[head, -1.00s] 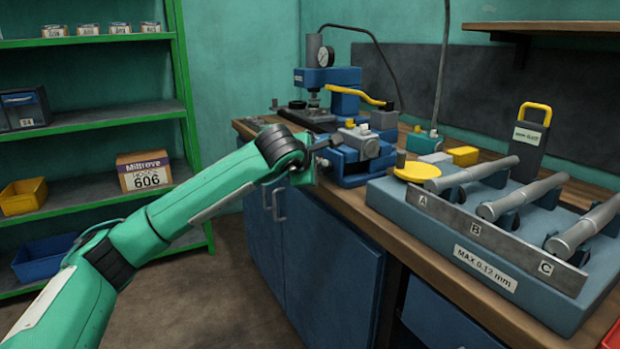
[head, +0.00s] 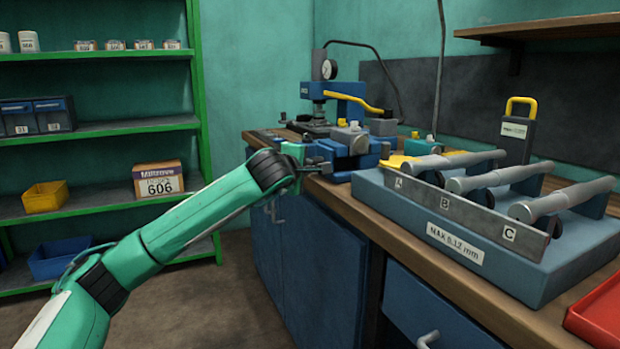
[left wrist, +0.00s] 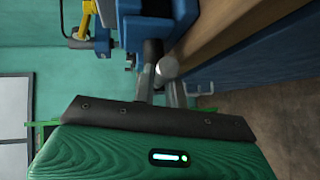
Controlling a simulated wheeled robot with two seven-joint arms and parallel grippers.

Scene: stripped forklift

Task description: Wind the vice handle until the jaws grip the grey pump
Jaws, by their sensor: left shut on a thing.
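The blue vice (head: 345,163) stands at the front edge of the bench in the head view, and part of it shows at the top of the left wrist view (left wrist: 150,22). The grey pump (head: 350,138) sits at its jaws; I cannot tell whether both jaws touch it. My left gripper (head: 322,167) is at the near left side of the vice, shut on the vice handle. In the left wrist view, a round grey end of the handle (left wrist: 168,67) shows by the fingers. Most of the handle is hidden by the gripper. My right gripper is out of view.
A blue-grey stand (head: 440,225) with several grey cylinders fills the bench right of the vice. A press with a yellow lever (head: 358,97) stands behind. A red tray (head: 600,315) is at the front right. Green shelves (head: 100,130) stand left; the floor between is clear.

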